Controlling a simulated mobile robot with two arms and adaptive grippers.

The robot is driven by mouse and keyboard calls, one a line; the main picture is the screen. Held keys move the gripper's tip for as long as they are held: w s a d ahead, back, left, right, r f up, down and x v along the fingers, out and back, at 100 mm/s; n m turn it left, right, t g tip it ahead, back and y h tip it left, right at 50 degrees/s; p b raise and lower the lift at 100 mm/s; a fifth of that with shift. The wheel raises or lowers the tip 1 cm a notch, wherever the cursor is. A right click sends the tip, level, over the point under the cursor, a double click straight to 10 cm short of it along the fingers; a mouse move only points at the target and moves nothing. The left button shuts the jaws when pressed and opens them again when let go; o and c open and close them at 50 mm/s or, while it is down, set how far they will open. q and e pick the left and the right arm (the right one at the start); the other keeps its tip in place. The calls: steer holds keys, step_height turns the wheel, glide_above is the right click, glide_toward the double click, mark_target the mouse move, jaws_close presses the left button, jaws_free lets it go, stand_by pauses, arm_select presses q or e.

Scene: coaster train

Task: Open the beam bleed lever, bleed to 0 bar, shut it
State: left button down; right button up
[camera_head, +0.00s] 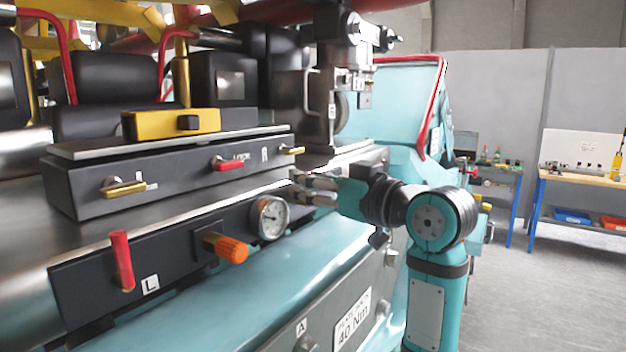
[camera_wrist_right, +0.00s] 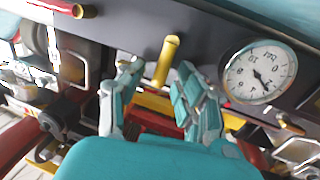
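A yellow lever (camera_wrist_right: 167,60) stands out from the dark panel in the right wrist view. My right gripper (camera_wrist_right: 160,85) is open, with one finger on each side of the lever; I cannot tell whether either finger touches it. In the head view my right gripper (camera_head: 300,188) is just right of the round gauge and hides the lever. The gauge (camera_head: 270,218) is marked in bar; it also shows in the right wrist view (camera_wrist_right: 259,75), turned over, with a dark needle whose exact reading I cannot tell. My left gripper is not in view.
A red upright lever (camera_head: 122,260) marked L and an orange knob (camera_head: 226,247) are on the same panel (camera_head: 180,262). Above it a dark box (camera_head: 190,180) carries several small handles. Workbenches (camera_head: 585,178) stand at the far right, with clear floor before them.

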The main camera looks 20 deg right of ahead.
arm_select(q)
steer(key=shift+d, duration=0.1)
arm_select(e)
steer(key=shift+c, duration=0.9)
jaws_close()
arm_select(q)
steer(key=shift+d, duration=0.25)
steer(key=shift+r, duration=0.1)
arm_select(e)
steer(key=shift+r, duration=0.1)
